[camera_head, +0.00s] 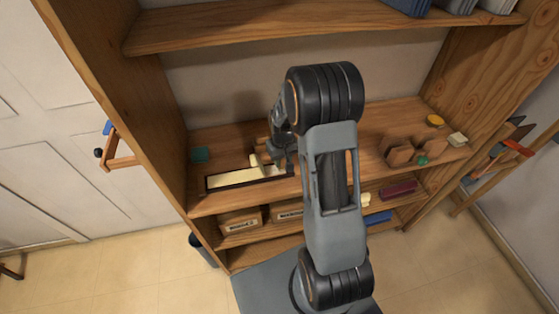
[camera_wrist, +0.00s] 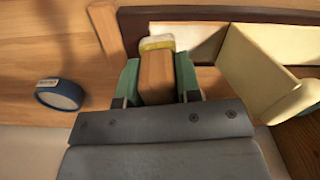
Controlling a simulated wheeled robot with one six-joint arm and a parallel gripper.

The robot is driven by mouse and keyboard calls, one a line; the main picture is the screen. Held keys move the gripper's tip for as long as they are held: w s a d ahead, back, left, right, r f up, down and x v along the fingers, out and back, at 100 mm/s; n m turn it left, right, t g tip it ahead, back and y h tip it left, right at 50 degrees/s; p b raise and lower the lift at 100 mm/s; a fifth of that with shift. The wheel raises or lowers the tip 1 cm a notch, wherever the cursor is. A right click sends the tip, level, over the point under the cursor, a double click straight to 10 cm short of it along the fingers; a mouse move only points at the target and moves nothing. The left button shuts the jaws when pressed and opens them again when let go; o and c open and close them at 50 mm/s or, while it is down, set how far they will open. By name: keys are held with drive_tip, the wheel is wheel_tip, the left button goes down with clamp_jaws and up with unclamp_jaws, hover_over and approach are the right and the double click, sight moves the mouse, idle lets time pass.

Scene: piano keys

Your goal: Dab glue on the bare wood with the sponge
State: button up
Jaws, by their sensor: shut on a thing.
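My gripper (camera_wrist: 158,74) is shut on the wooden handle of a small sponge (camera_wrist: 157,43) in the wrist view. The sponge end is yellow with a whitish tip and points away from the jaws. Its tip overlaps the pale strip (camera_wrist: 197,38) inside a dark-edged frame (camera_wrist: 230,14); whether they touch I cannot tell. A cream key-like piece (camera_wrist: 262,68) lies at a slant right of the gripper. In the head view, the dark-edged frame (camera_head: 222,186) lies on the bench shelf, and my gripper (camera_head: 272,158) is over its right end. The sponge is not distinct there.
A round blue tin (camera_wrist: 60,95) stands left of the gripper. A teal item (camera_head: 200,154) lies left on the shelf. Brown wooden pieces (camera_head: 398,152), a yellow round item (camera_head: 435,120) and a cream block (camera_head: 458,139) sit at right. An upper shelf (camera_head: 320,25) hangs above.

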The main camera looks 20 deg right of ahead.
drive_tip(key=shift+d, duration=0.1)
drive_tip(key=shift+w+a, duration=0.15)
drive_tip(key=shift+a, duration=0.6)
drive_tip(key=shift+w+a, duration=0.1)
drive_tip(key=shift+a, duration=0.65)
drive_tip(key=shift+d, duration=0.15)
drive_tip(key=shift+s+d+b, duration=0.15)
drive_tip(key=shift+d, duration=0.6)
drive_tip(key=shift+s+d+b, duration=0.1)
drive_tip(key=shift+d+b, duration=0.05)
drive_tip(key=shift+d, duration=0.6)
drive_tip(key=shift+r+p, duration=2.6)
drive_tip(key=shift+r, duration=1.5)
drive_tip(key=shift+s+d+f, duration=0.1)
drive_tip(key=shift+s, duration=0.05)
